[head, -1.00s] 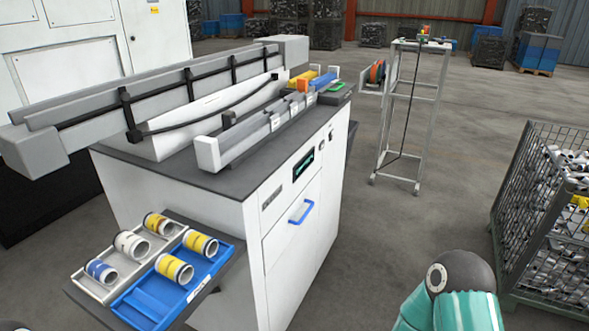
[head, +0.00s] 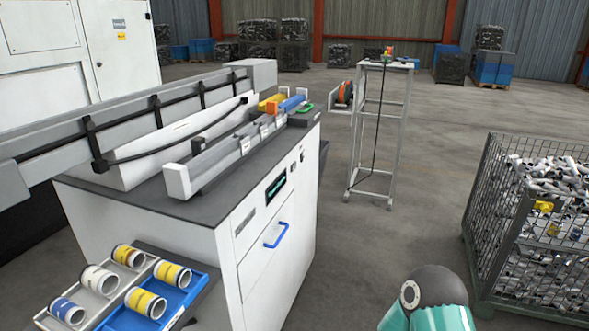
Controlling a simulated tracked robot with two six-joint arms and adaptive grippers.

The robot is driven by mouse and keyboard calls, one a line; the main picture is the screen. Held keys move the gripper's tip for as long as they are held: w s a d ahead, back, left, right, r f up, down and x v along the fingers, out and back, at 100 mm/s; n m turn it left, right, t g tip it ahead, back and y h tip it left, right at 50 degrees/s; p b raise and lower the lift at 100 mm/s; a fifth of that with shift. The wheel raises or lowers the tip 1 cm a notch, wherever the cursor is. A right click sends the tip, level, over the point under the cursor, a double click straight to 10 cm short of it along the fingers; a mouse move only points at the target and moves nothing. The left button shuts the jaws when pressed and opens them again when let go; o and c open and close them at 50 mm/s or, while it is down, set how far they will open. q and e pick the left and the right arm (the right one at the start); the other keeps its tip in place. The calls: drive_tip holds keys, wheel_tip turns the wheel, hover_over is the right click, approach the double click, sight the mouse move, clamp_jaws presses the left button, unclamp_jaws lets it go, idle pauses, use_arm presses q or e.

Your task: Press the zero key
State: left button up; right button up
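A small dark display panel with lit greenish characters (head: 276,187) sits on the upper front of the white cabinet (head: 255,262). Small round controls (head: 301,153) show to its right near the cabinet's far front corner. I cannot make out a key marked zero at this size. My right arm shows only as a dark joint and teal link at the lower right. Neither gripper is in view.
A blue and grey tray (head: 205,296) with several short cylinders projects from the cabinet at lower left. A gantry rail (head: 130,112) runs above the cabinet. A wire crate of metal parts (head: 480,215) stands right, a wheeled stand (head: 390,150) behind. Open floor lies between.

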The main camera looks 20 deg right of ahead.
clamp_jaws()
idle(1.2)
